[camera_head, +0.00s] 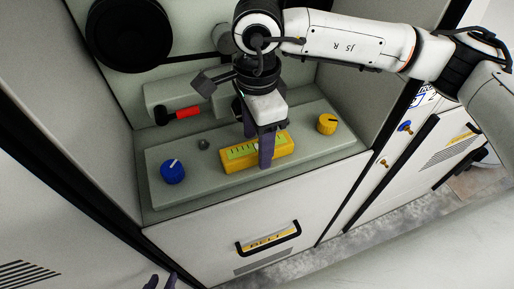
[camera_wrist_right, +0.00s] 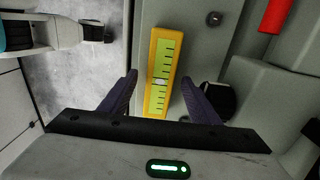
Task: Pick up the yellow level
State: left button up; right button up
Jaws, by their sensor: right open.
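The yellow level (camera_head: 284,146) lies on the grey-green raised panel of the machine. It has a pale green scale face with dark marks. My right gripper (camera_head: 258,150) is over the level from above, with one finger on its far side and one on its near side. In the right wrist view the level (camera_wrist_right: 161,62) lies lengthwise between the two open fingers (camera_wrist_right: 159,80), with a gap on each side. My left gripper (camera_head: 161,281) shows only as two dark fingertips, apart, at the bottom edge; the rest is out of frame.
A blue knob (camera_head: 172,172) stands left of the level and a yellow knob (camera_head: 327,124) right of it. A red-handled lever (camera_head: 186,112) and a small dark button (camera_head: 203,144) are behind. A drawer handle (camera_head: 268,238) is on the front below. Side walls flank the recess.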

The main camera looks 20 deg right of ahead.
jog(key=c, duration=1.4)
grip_shut()
jog(key=shift+r, duration=0.15)
